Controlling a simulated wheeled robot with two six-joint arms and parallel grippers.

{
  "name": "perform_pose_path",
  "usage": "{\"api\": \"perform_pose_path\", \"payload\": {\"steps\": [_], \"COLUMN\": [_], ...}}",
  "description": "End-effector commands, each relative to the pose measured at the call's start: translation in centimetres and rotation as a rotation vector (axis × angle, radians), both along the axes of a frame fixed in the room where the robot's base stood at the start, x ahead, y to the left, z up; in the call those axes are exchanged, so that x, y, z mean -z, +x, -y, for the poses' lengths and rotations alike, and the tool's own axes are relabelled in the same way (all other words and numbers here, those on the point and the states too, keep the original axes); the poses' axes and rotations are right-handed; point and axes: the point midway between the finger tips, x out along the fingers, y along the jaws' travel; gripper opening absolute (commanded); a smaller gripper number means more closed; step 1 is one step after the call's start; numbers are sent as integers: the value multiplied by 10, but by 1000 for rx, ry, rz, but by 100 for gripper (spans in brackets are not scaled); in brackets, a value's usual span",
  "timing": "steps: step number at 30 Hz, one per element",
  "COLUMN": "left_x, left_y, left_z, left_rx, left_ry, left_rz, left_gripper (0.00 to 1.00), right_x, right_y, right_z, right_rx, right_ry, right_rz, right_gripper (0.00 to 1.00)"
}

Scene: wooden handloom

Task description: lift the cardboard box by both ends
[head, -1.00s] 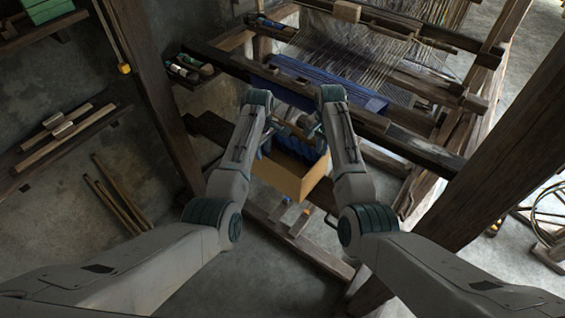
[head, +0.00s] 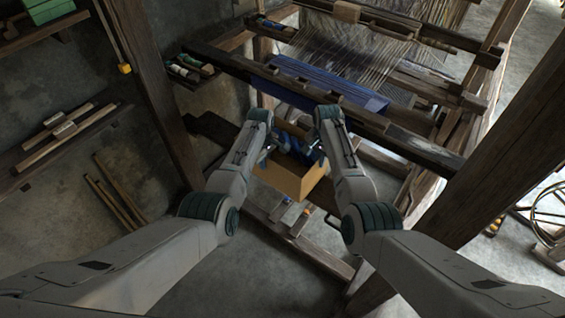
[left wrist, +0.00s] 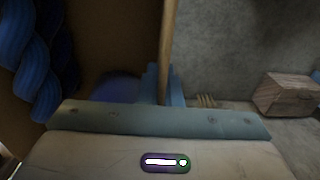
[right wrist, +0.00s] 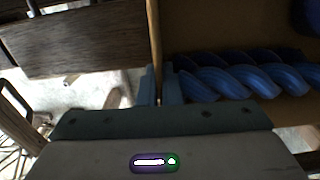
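The cardboard box (head: 291,180) is open-topped and sits low in front of the loom, with twisted blue yarn hanks (head: 296,146) inside. My left gripper (head: 266,153) is at its left end. In the left wrist view the box's end wall (left wrist: 167,45) runs between the close-set fingertips (left wrist: 164,88). My right gripper (head: 317,152) is at the right end. In the right wrist view the wall edge (right wrist: 156,40) passes between its close-set fingertips (right wrist: 160,88). Both grippers look shut on the walls. My forearms hide parts of the box's ends.
The loom's dark front beam (head: 350,118) crosses just behind and above the box, with blue cloth (head: 330,84) beyond it. A thick post (head: 500,150) stands at right. A low wooden frame (head: 295,238) lies below. Bare floor (head: 260,275) is nearer me.

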Motion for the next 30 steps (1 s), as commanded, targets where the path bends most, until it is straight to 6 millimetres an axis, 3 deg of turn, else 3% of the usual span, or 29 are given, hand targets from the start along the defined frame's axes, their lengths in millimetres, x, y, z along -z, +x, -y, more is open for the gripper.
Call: {"api": "perform_pose_path", "payload": {"steps": [14, 30], "left_x": [-7, -49], "left_y": [1, 1], "left_z": [0, 0], "left_rx": [0, 0], "left_ry": [0, 1], "left_rz": [1, 2], "left_gripper": [0, 0], "right_x": [-7, -49], "right_y": [1, 1], "right_z": [0, 0], "right_rx": [0, 1], "right_ry": [0, 0], "right_rz": [3, 3], "right_gripper": [0, 0]}}
